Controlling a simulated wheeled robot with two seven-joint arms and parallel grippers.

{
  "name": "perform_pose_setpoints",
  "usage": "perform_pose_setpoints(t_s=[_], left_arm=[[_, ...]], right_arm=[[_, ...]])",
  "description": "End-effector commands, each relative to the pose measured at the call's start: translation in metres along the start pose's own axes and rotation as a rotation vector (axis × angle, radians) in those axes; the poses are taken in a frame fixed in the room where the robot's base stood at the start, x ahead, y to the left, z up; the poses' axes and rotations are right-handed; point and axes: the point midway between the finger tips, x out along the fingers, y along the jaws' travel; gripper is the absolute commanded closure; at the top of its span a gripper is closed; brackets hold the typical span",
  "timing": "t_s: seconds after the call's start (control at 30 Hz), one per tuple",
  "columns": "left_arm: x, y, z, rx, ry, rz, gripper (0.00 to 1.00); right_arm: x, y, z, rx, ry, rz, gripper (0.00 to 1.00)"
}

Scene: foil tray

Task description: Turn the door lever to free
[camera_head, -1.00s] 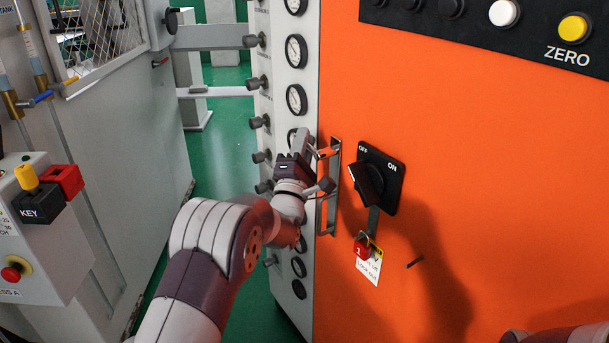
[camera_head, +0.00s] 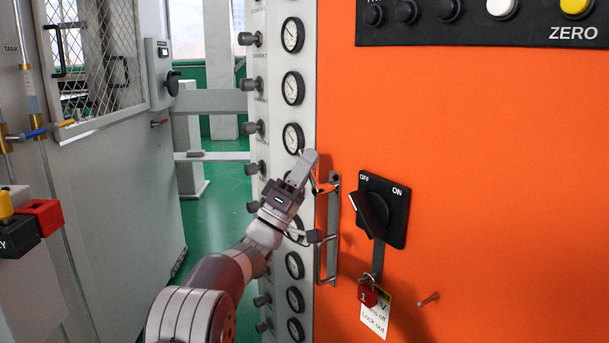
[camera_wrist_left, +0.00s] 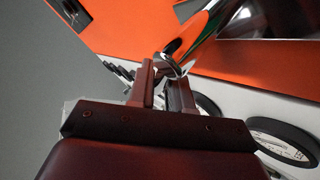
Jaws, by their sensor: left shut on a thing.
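The door lever is a slim metal handle on a tall metal bracket plate (camera_head: 332,225) at the left edge of the orange panel. In the head view my left gripper (camera_head: 308,166) is at the upper end of this plate. Its own fingers and wrist hide most of the grip there. In the left wrist view a shiny chrome bar, the lever (camera_wrist_left: 198,38), runs up and right from between the two fingertips (camera_wrist_left: 168,75). The left gripper is shut on it near the bar's rounded end. My right gripper is out of view.
Right of the lever are a black OFF/ON switch (camera_head: 382,212), a red padlock (camera_head: 369,295) and a lockout tag (camera_head: 377,316). A gauge column with protruding knobs (camera_head: 254,128) stands close left. A grey cabinet (camera_head: 120,200) is farther left, with green floor between.

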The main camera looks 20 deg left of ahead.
Motion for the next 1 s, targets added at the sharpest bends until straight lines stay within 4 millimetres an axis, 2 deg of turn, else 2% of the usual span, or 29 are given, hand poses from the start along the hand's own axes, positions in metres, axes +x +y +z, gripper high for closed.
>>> perform_pose_setpoints(t_s=[0.73,0.77,0.8,0.83,1.0], left_arm=[[0.0010,0.0025,0.0036,0.053,-0.051,0.042,1.00],[0.0010,0.0025,0.0036,0.053,-0.051,0.042,0.78],[0.0010,0.0025,0.0035,0.053,-0.051,0.042,0.65],[0.0011,0.0026,0.0034,0.053,-0.050,0.042,0.61],[0.0014,0.0031,0.0027,0.053,-0.049,0.043,0.61]], right_arm=[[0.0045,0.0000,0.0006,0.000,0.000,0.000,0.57],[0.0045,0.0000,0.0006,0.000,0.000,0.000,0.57],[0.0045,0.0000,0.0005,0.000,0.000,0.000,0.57],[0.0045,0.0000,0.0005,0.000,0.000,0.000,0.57],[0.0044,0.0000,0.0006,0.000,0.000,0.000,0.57]])
